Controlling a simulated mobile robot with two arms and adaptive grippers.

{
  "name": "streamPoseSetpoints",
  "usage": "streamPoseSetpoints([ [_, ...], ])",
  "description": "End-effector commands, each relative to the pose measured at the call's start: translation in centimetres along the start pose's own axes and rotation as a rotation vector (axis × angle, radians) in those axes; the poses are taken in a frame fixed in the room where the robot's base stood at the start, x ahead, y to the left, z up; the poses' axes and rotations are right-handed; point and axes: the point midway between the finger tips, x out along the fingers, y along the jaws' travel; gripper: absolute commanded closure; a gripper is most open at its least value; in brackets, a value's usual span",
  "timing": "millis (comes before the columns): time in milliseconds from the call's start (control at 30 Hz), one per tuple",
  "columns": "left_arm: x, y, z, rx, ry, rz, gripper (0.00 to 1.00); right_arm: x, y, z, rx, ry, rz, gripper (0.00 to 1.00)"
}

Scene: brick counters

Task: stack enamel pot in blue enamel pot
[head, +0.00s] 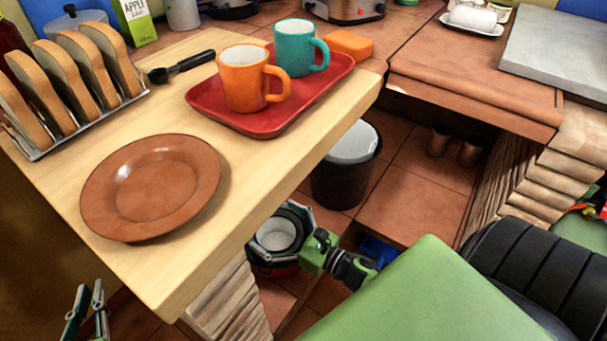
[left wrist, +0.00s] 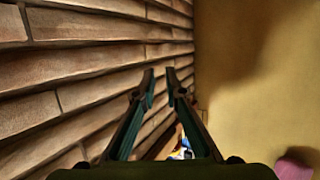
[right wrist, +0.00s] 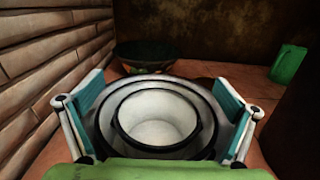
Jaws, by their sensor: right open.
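A pot with a white inside and dark rim (right wrist: 158,125) lies between the fingers of my right gripper (right wrist: 160,82). It appears to sit inside a wider, light-walled vessel with a dark rim (right wrist: 108,112); their outsides are hidden. My right gripper is open, its fingers spread on both sides of the rims. In the head view, the pot (head: 276,236) and right gripper (head: 279,228) are low beside the wooden counter. My left gripper (head: 87,298) is empty, its fingers slightly apart; in the left wrist view, its fingertips (left wrist: 159,74) are near a brick wall.
A blue thing (head: 378,250) is partly hidden behind my right arm. A dark bin (head: 344,184) stands on the tiles. The wooden counter (head: 210,260) holds a brown plate (head: 150,185), toast rack and mug tray. In the right wrist view, a dark bowl (right wrist: 145,50) is behind the vessels.

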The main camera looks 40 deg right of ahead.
Motion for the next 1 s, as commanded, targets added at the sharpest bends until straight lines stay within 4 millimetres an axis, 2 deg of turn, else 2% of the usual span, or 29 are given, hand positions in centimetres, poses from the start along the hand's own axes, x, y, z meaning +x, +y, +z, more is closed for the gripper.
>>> streamPoseSetpoints([
  [167,-1.1,-0.5,3.7,0.0,-0.18,-0.01,0.89,0.0,0.0,0.9,0.0,0.0,0.0,0.0],
  [200,-1.4,-0.6,4.5,0.0,-0.214,-0.012,0.89,-0.4,0.0,0.9,0.001,0.002,-0.001,0.0],
  [300,-1.6,-0.7,5.3,0.0,-0.246,-0.014,0.89,-3.4,0.0,0.6,0.001,0.005,-0.002,0.0],
  [500,-2.1,-0.8,6.5,-0.001,-0.301,-0.018,0.89,-8.0,0.0,0.7,0.002,0.003,-0.002,0.0],
  [633,-2.4,-0.9,7.0,-0.001,-0.324,-0.019,0.89,-10.2,0.0,0.6,0.001,0.003,-0.001,0.0],
  [800,-2.5,-0.9,7.3,-0.001,-0.34,-0.02,0.89,-11.7,0.0,0.7,0.001,0.0,-0.001,0.0],
  [1000,-2.6,-0.9,7.4,-0.002,-0.344,-0.02,0.89,-12.0,0.0,0.7,0.0,-0.001,-0.001,0.0],
])
